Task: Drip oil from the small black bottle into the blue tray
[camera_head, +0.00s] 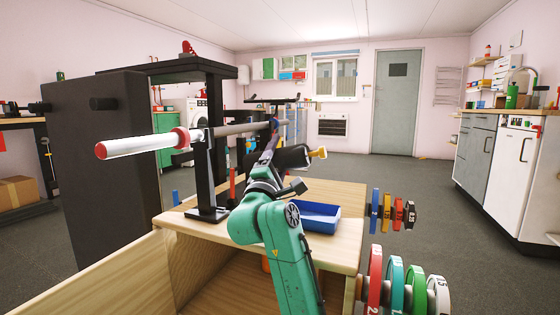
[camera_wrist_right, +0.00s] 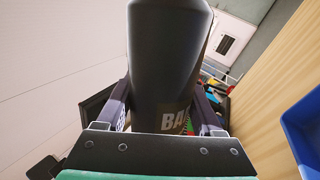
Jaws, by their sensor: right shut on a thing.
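The small black bottle (camera_head: 293,157) lies nearly on its side in the air, with its yellow tip pointing right. My right gripper (camera_head: 277,163) is shut on it. In the right wrist view the bottle (camera_wrist_right: 167,60) fills the middle, between the two fingers of my gripper (camera_wrist_right: 165,108), with part of its lettering showing. The blue tray (camera_head: 321,222) sits on the wooden bench top, below the bottle in the picture; my forearm stands in front of its left side. The tray (camera_wrist_right: 304,135) also shows at the right edge of the wrist view. My left gripper is not in view.
A barbell (camera_head: 143,147) on a black rack (camera_head: 207,180) crosses just left of and behind my arm. Coloured weight plates (camera_head: 387,212) hang at the right end of the wooden bench (camera_head: 185,216). Open floor lies to the right.

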